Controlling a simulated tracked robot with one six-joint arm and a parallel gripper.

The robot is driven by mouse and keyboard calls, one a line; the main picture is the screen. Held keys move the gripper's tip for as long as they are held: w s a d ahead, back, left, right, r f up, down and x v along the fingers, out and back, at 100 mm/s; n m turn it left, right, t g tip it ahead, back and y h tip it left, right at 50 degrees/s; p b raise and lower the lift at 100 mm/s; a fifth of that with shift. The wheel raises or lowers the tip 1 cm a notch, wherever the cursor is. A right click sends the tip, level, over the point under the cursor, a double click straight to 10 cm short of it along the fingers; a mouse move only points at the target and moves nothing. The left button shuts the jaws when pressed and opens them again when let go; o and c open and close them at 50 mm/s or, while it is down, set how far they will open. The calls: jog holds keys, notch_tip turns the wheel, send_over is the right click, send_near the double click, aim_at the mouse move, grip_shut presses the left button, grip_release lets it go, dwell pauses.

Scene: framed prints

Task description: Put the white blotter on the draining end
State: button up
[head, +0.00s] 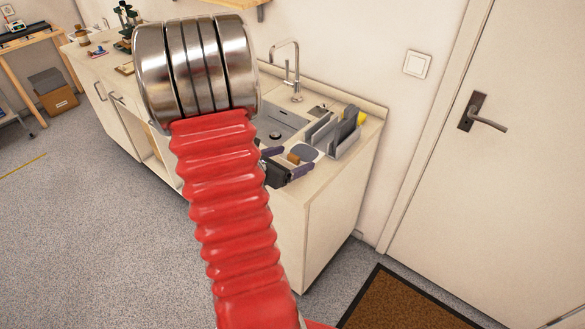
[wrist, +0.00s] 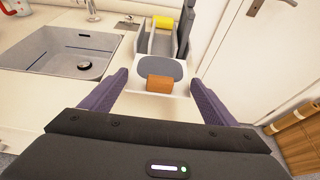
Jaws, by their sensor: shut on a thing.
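The white blotter (wrist: 181,89) shows in the wrist view as a pale flat piece with a grey oval face and a small orange-brown block at its near edge. It also shows in the head view (head: 305,151). My gripper (wrist: 157,80) has its purple fingers on either side of it and is shut on it; the fingers also show in the head view (head: 287,168). The draining end (wrist: 118,95) is the pale counter around and right of the sink (wrist: 75,50). Whether the blotter touches the counter, I cannot tell.
A grey slotted rack (head: 338,130) with dark upright pieces and a yellow item (wrist: 161,22) stands just behind the blotter. A tap (head: 290,72) rises behind the sink. The counter's right edge and a door (head: 490,150) are close by. My red arm hides part of the counter.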

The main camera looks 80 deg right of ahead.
jog(key=shift+f, duration=0.3)
jog(key=shift+f, duration=2.1)
jog(key=shift+f, duration=0.1)
jog(key=o, duration=1)
jog(key=shift+o, duration=0.2)
jog(key=shift+a+r, duration=0.1)
jog(key=shift+r, duration=0.1)
jog(key=v, duration=1.1)
jog(key=shift+w+a, duration=0.25)
jog(key=shift+a, duration=0.05)
